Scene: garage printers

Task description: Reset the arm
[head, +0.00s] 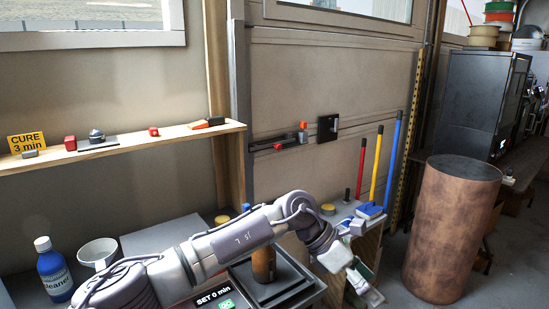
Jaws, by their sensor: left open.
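My left arm reaches in from the lower left across the bench, elbow bent, and its forearm points down to the right. My left gripper (366,286) is at the lower middle right, past the bench's right side. Its fingers are small here and look spread, with nothing seen between them. Part of the wrist and the bench edge crowd around it. My right gripper is not in view.
A brown bottle (263,266) stands on a dark machine marked "SET 0 min", close behind my arm. A blue cleaner bottle (54,275) and white cup (98,253) stand left. A copper drum (450,232) stands right, with open floor between it and the gripper.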

